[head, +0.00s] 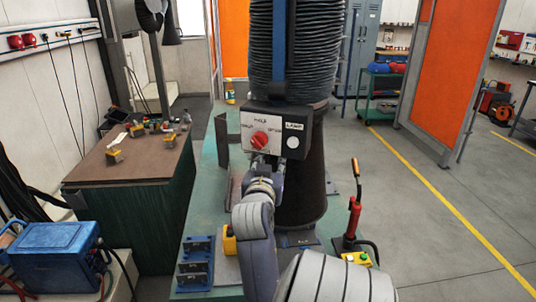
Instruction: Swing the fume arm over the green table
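The fume arm's black ribbed hose (292,50) comes down from the top middle of the head view to a dark hood (303,185). A control box with a red knob (259,140) and a lamp switch sits on its front. The green table (208,165) lies below and behind; in the picture the hood overlaps it, but I cannot tell its height above the top. My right gripper (264,166) is at the underside of the control box, in front of the hood. Its fingers are mostly hidden, so its grip is unclear. My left gripper is out of view.
On the green table are dark blocks (195,262), a yellow-topped block (229,240) and a red upright tool (353,215). A brown-topped bench (125,170) and a blue machine (57,255) stand left. Orange screens (466,65) stand right; the grey floor there is open.

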